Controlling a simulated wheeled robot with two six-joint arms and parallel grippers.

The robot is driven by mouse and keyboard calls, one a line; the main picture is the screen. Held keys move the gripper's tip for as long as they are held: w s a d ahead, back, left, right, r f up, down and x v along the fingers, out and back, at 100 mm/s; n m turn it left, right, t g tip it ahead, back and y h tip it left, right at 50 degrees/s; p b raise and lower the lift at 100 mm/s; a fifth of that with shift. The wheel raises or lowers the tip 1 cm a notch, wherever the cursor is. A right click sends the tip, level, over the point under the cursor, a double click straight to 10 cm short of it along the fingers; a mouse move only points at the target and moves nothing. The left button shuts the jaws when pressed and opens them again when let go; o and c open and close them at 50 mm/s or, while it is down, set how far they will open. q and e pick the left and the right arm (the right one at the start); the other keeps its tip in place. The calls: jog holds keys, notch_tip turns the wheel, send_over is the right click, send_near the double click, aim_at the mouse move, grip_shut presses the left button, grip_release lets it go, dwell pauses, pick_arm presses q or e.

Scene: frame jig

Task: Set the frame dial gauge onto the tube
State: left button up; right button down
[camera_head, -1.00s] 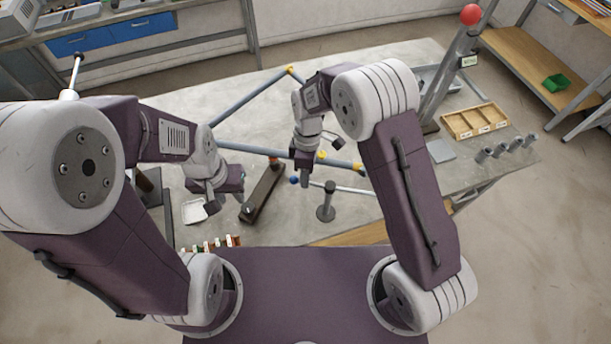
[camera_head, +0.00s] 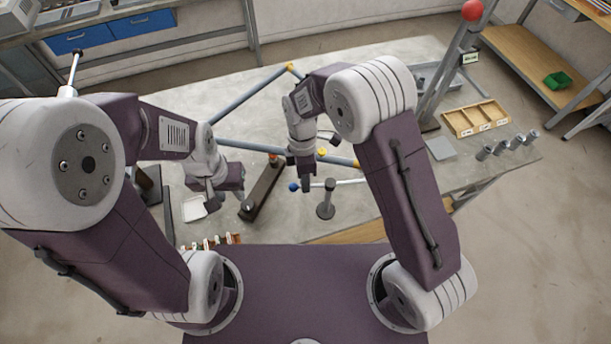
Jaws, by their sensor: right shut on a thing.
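The frame tube (camera_head: 252,94) is blue-grey with yellow-orange joints; another length (camera_head: 240,145) crosses the table behind my grippers. My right gripper (camera_head: 306,186) points down over the table, shut on a thin pale bar (camera_head: 350,182) with a blue ball (camera_head: 293,187) at its left end. This bar seems to be the gauge; no dial face can be made out. The bar passes by the top of a dark post on a round base (camera_head: 326,211); contact cannot be told. My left gripper (camera_head: 226,199) hangs low at the left, fingers apart, apparently empty.
A dark block (camera_head: 262,190) lies between the grippers. A white tray (camera_head: 194,209) is near the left gripper. A wooden tray (camera_head: 474,119), several grey cylinders (camera_head: 502,148) and a slanted column with a red ball (camera_head: 472,10) are at the right.

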jog(key=shift+s+d+n+t+h, duration=0.1)
jog(key=shift+s+d+n+h, duration=0.15)
jog(key=shift+s+n, duration=0.6)
jog(key=shift+s+d+n+t+h, duration=0.15)
jog(key=shift+s+n, duration=0.3)
jog(key=shift+n, duration=0.85)
jog(key=shift+s+d+n+t+h, duration=0.1)
jog(key=shift+s+d+n+h, duration=0.2)
jog(key=shift+s+n, duration=0.55)
jog(key=shift+w+f+n, duration=0.1)
jog(key=shift+w+n, duration=0.1)
jog(key=shift+n, duration=0.1)
jog(key=c, duration=1.5)
grip_release()
jog(key=v, duration=0.9)
